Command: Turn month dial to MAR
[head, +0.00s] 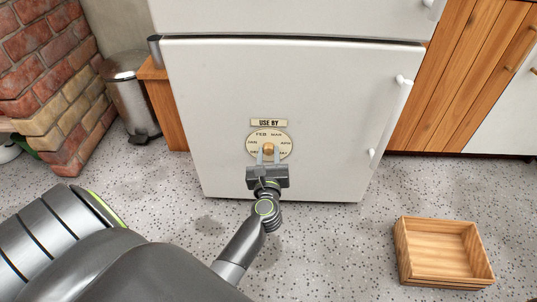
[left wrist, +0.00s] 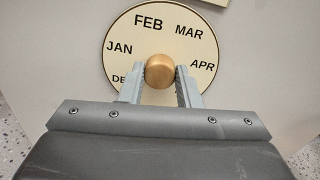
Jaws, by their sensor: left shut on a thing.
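The month dial (head: 284,136) is a round cream disc on the white fridge door, under a "USE BY" plate (head: 269,122). In the left wrist view the dial (left wrist: 196,50) shows JAN at left, FEB near the top slightly left, MAR at upper right and APR at right; lower labels are partly hidden by my gripper. A brass knob (left wrist: 160,70) sits at its centre. My left gripper (head: 268,153) is shut on the knob, a finger on each side; it also shows in the left wrist view (left wrist: 160,77). My right gripper is not in view.
The white fridge (head: 210,110) has handles (head: 391,120) on its right side. An open wooden crate (head: 405,268) lies on the speckled floor at right. A metal bin (head: 128,95) and brick plinth (head: 60,85) stand at left.

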